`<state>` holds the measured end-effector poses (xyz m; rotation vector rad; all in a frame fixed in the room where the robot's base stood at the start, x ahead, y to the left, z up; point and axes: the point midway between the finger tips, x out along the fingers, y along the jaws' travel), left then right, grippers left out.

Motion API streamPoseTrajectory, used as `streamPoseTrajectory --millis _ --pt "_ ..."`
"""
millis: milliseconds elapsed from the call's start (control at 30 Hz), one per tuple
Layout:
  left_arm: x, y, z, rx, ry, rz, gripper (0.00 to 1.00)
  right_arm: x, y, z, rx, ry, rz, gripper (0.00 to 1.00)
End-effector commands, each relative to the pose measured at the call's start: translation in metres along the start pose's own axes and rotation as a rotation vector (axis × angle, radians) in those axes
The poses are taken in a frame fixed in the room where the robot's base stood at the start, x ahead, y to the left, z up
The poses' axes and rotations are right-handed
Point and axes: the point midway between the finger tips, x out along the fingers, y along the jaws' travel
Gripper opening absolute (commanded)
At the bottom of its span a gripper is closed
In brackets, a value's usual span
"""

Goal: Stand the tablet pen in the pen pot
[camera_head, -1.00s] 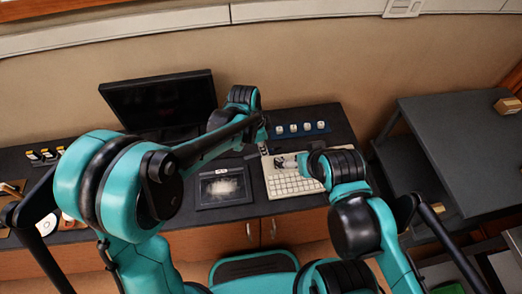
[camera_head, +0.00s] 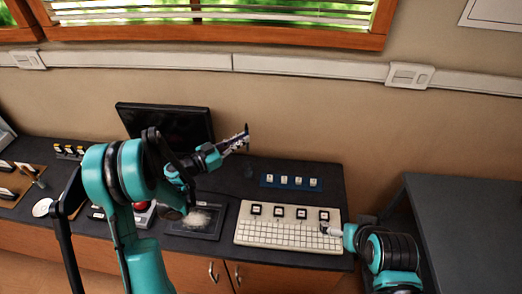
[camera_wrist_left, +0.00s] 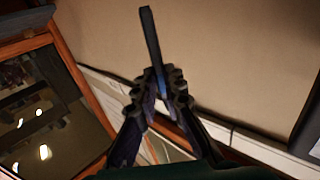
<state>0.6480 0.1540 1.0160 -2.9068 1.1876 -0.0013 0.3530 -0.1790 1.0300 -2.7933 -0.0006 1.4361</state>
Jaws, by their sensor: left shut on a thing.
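My left gripper (camera_head: 238,141) is raised above the desk, in front of the wall and right of the monitor. In the left wrist view its two fingers (camera_wrist_left: 160,88) are shut on the tablet pen (camera_wrist_left: 150,38), a slim dark stick that points up past the fingertips. In the head view the pen (camera_head: 246,129) is very small and dark. A dark tablet (camera_head: 180,232) with a pale picture lies on the desk below. My right gripper (camera_head: 330,229) is low at the keyboard's right edge; its jaws are too small to judge. I cannot make out the pen pot for certain.
A dark monitor (camera_head: 168,128) stands behind my left arm. A white keyboard (camera_head: 285,235) with several black-framed blocks lies right of the tablet. A blue strip (camera_head: 275,181) with several white blocks lies behind it. A red knob (camera_head: 139,206) is left of the tablet. A grey table (camera_head: 450,215) stands at right.

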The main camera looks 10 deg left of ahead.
Motion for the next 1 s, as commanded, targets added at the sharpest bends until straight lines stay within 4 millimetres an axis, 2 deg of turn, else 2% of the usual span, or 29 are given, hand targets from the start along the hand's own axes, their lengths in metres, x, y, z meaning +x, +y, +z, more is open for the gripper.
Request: streamPoseTrajectory --millis 267,867,1000 --pt "0.001 0.000 0.013 -0.001 0.000 0.001 0.00 0.006 0.000 0.005 0.000 0.000 0.000 1.00" --pt "0.001 0.001 0.063 -0.001 -0.001 0.003 0.00 0.029 0.000 0.020 0.000 0.000 0.000 1.00" --pt "0.001 0.001 0.077 -0.001 -0.001 0.003 0.00 0.040 0.000 0.028 0.000 0.000 0.000 1.00"
